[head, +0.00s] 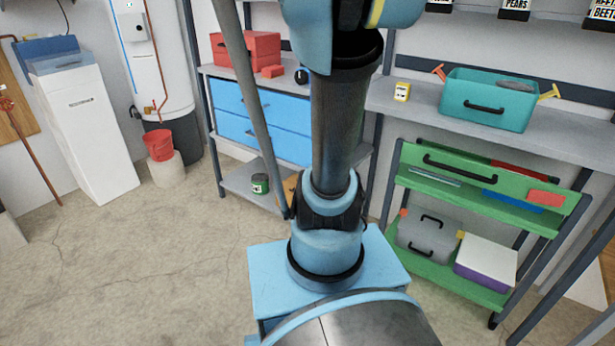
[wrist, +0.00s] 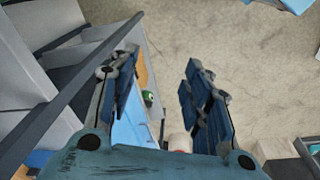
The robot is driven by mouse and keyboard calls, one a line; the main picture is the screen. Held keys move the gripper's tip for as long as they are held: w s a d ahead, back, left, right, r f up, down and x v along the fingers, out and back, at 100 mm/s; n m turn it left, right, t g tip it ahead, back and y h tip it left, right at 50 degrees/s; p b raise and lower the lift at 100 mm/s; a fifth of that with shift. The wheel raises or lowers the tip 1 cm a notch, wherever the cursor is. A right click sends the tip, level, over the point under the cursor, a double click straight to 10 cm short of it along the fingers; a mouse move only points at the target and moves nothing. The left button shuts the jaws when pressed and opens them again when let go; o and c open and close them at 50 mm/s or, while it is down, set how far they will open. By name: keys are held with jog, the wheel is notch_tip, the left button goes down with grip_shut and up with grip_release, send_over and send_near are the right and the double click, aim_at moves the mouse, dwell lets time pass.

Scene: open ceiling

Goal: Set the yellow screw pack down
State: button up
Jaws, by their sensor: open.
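A small yellow-and-white box, which looks like the yellow screw pack (head: 402,91), stands on the grey shelf top (head: 380,98) left of the teal toolbox in the head view. I cannot make it out in the wrist view. My gripper (wrist: 162,68) is open in the wrist view, with blue-padded fingers spread apart and nothing held between them. Floor and part of a shelf unit show beyond the fingers. The head view shows my arm rising through the middle, but my gripper is outside that picture.
A teal toolbox (head: 489,100) with orange and yellow tools takes up much of the right shelf top. A green cart (head: 480,192) stands below it. A red toolbox (head: 246,50) sits on the left shelf. A red bucket (head: 159,145) stands by the water heater. The left floor is clear.

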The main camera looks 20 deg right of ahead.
jog(key=s+a+f+m, duration=0.1)
jog(key=s+a+f, duration=0.3)
jog(key=s+f, duration=0.2)
jog(key=s+a+f+m, duration=0.2)
jog(key=s+a+f, duration=0.3)
jog(key=f, duration=0.4)
jog(key=shift+s+a+f+t, duration=0.2)
jog(key=shift+s+f+t, duration=0.2)
jog(key=shift+s, duration=0.25)
jog(key=shift+w+f, duration=0.15)
jog(key=shift+w, duration=0.3)
jog(key=shift+c, duration=1.4)
